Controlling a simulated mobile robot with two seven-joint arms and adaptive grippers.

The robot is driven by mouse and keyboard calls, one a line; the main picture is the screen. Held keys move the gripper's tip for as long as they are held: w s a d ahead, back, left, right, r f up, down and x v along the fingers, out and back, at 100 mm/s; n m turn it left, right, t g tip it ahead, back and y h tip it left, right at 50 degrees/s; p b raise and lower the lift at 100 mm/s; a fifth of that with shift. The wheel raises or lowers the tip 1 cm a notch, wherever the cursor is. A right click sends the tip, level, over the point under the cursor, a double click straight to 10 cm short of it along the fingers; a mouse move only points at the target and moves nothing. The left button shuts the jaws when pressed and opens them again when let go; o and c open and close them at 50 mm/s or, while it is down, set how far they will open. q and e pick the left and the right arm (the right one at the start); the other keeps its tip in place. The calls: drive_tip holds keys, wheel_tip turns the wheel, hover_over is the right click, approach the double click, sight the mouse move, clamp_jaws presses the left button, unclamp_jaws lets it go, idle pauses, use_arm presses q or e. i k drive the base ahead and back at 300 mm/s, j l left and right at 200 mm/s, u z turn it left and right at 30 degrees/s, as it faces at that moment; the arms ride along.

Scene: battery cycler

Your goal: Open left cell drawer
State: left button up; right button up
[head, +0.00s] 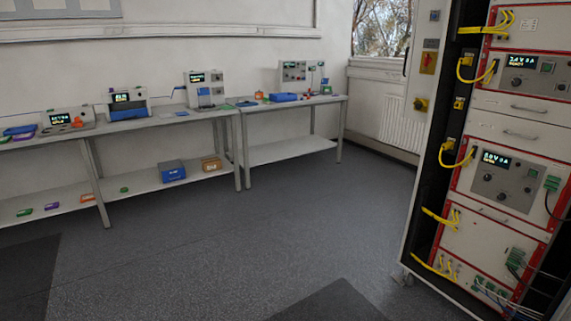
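A tall equipment rack with red-edged front panels stands at the right, cut off by the picture's edge. All of these look shut, flush with the rack front. I cannot tell which is the left cell drawer, or whether it is in view. Neither of my grippers is in view.
Yellow cables (459,156) loop along the rack's left side, and an instrument panel with a lit display (496,180) sits between drawers. Benches (163,119) with instruments line the back wall. The dark floor (270,235) between is clear.

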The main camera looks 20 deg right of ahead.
sight(553, 142)
drive_tip(key=i+l+z, duration=0.1)
drive_tip(key=i+z, duration=0.95)
drive_tip(key=z, duration=0.15)
drive_tip(key=i+z, duration=0.6)
drive_tip(key=z, duration=0.25)
drive_tip(key=i+j+z, duration=0.2)
drive_tip(key=z, duration=0.2)
drive_tip(key=i, duration=0.05)
